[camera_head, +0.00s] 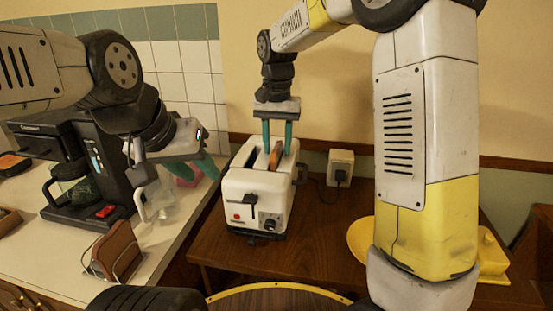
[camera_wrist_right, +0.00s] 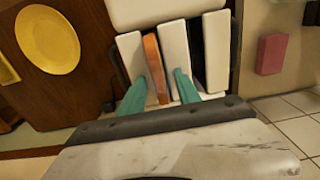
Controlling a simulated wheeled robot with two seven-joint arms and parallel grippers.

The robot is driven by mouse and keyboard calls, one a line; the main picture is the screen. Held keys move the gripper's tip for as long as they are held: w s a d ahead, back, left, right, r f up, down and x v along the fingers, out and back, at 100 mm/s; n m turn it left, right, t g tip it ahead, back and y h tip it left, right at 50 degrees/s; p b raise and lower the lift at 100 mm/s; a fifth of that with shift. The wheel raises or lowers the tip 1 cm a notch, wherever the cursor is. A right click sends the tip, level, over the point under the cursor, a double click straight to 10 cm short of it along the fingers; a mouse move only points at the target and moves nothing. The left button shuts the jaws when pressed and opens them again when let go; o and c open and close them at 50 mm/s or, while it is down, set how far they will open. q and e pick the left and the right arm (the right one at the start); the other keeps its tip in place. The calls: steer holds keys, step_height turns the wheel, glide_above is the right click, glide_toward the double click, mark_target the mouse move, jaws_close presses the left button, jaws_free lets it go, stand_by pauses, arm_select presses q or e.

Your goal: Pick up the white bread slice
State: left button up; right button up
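The bread slice (camera_head: 276,156) stands on edge in a slot of the white toaster (camera_head: 248,190). Only its orange-brown upper edge shows. In the right wrist view the slice (camera_wrist_right: 155,68) lies between the two teal fingertips. My right gripper (camera_head: 279,142) points down over the toaster. In the right wrist view my right gripper (camera_wrist_right: 162,76) is open, one finger on each side of the slice, with nothing clamped. My left gripper (camera_head: 192,166) is over the counter, left of the toaster; its teal fingers look apart and nothing is seen held.
The toaster stands on a brown wooden table (camera_head: 290,255). A yellow plate (camera_head: 360,241) lies to its right, partly behind my right arm. A coffee maker (camera_head: 100,175) and a brown rack-like item (camera_head: 117,250) are on the left counter.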

steer(key=shift+f, duration=0.15)
steer(key=shift+c, duration=0.2)
jaws_close()
stand_by(1.2)
